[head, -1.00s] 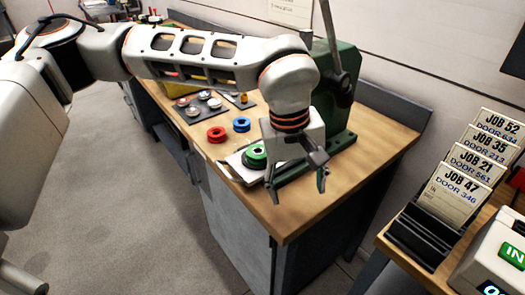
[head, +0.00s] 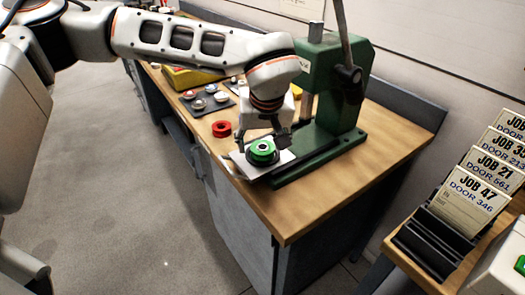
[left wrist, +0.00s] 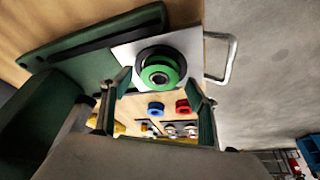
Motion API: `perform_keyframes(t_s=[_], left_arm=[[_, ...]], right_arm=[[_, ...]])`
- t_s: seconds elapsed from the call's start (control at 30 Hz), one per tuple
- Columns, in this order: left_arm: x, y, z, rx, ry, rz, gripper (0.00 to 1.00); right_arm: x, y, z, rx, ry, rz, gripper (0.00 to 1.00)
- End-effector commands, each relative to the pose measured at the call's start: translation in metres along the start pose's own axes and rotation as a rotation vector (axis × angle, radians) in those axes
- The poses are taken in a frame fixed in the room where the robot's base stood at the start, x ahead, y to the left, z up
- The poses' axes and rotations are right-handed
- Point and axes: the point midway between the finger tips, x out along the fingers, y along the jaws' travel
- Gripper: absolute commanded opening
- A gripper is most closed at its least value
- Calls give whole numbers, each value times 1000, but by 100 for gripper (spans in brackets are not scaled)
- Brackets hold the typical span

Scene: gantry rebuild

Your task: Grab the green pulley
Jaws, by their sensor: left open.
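The green pulley (head: 262,150) sits on a dark round seat on a pale plate (head: 282,158) at the foot of the green press. In the left wrist view the green pulley (left wrist: 160,72) lies just ahead of the fingers, near the middle between them. My left gripper (head: 262,138) is open and empty, close behind and above the pulley in the head view. Its two fingers (left wrist: 158,88) stand apart in the left wrist view. I cannot tell whether they touch the pulley. My right gripper is not in view.
The green press (head: 335,85) stands right beside the plate. A red pulley (head: 222,128) lies on the bench to the left; a blue one (left wrist: 155,109) shows in the wrist view. A dark tray (head: 208,101) holds several small parts. The bench's front right is clear.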

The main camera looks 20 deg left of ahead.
Motion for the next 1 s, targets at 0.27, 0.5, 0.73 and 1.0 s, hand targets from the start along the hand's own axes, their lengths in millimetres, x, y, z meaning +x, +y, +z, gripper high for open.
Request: perform_keyframes(t_s=[0.27, 0.5, 0.73, 1.0], left_arm=[[8, 0, 0, 0, 0, 1, 60], [8, 0, 0, 0, 0, 1, 16], [8, 1, 0, 0, 1, 2, 15], [-14, 1, -10, -1, 5, 4, 15]], right_arm=[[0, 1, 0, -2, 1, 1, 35], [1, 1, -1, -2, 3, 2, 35], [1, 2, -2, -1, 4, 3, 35], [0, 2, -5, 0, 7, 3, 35]])
